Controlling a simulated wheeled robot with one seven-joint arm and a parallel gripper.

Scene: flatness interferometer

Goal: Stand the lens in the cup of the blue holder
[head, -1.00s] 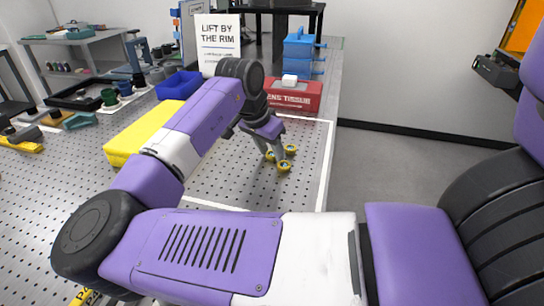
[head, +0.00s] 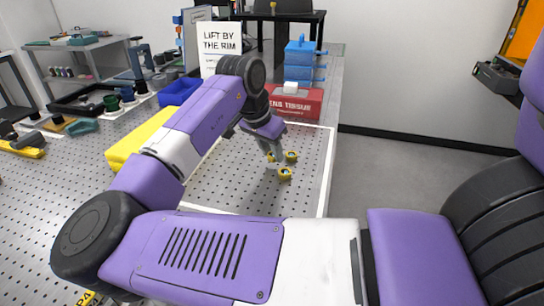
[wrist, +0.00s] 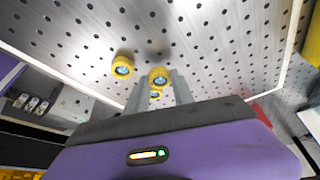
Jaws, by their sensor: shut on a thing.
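Several small yellow-rimmed lenses with bluish middles are around my gripper. In the head view, one lens (head: 284,175) lies on the perforated table just right of my gripper (head: 271,156), and another (head: 291,157) lies a little behind it. In the wrist view, my gripper (wrist: 160,84) is shut on a yellow-rimmed lens (wrist: 158,77) between its fingertips. A separate lens (wrist: 122,66) is left of the fingers. In the head view, the held lens is mostly hidden by the fingers. A small blue cup-like holder (head: 127,93) stands at far left.
A green cup-like holder (head: 111,103) stands beside the blue one. A red tissue box (head: 296,104) and blue stacked unit (head: 299,65) stand behind.

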